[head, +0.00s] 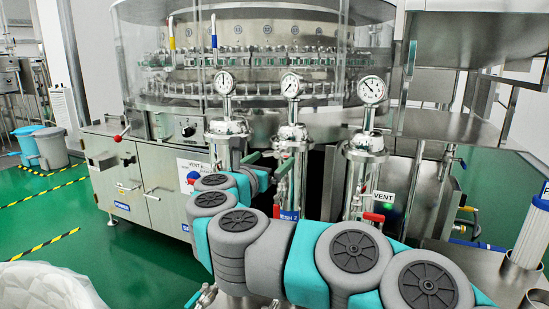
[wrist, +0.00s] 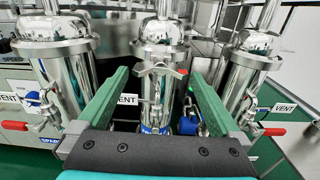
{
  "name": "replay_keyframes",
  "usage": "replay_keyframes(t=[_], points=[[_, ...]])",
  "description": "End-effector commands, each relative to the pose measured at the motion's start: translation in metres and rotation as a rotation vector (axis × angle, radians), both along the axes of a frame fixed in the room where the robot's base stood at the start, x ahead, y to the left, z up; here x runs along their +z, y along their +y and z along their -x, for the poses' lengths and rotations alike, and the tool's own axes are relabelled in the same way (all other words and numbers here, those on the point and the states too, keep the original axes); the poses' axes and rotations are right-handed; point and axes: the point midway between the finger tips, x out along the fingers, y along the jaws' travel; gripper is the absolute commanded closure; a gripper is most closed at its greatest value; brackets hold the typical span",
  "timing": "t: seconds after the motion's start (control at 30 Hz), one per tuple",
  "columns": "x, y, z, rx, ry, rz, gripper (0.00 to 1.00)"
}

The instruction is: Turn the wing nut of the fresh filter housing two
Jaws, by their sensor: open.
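The fresh filter housing two (head: 291,140) is the middle of three upright steel cylinders with gauges in the head view. Its blue label is partly covered by my arm. In the wrist view, this housing (wrist: 158,40) stands in the centre, with its silver wing nut (wrist: 161,70) across the front below the lid. My gripper (wrist: 159,74) is open, with one green finger on each side of the wing nut. I see no contact; how far the tips reach in depth is unclear. In the head view my gripper (head: 267,161) is at the middle housing, and the wing nut is not clearly visible there.
A left housing (wrist: 52,45) and a right housing (wrist: 250,70) flank the middle one closely. Red-handled valves (wrist: 14,125) and VENT tags (wrist: 127,99) hang near them. The washer with its glass enclosure (head: 150,35) stands behind. Steel cups (head: 522,275) are at the right front.

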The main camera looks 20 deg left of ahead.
Motion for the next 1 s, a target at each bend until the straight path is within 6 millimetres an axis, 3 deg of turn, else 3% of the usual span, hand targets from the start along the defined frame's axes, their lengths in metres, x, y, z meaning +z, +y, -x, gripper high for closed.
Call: replay_keyframes(t=[0.2, 0.37, 0.83, 0.93, 1.0], points=[[0.001, 0.004, 0.035, 0.003, 0.001, -0.001, 0.0], [0.0, 0.004, 0.048, 0.0, 0.0, 0.0, 0.0], [0.001, 0.004, 0.048, 0.002, -0.002, 0.002, 0.0], [0.014, 0.003, 0.044, 0.035, -0.024, 0.022, 0.0], [0.034, 0.005, 0.04, 0.087, -0.06, 0.058, 0.0]])
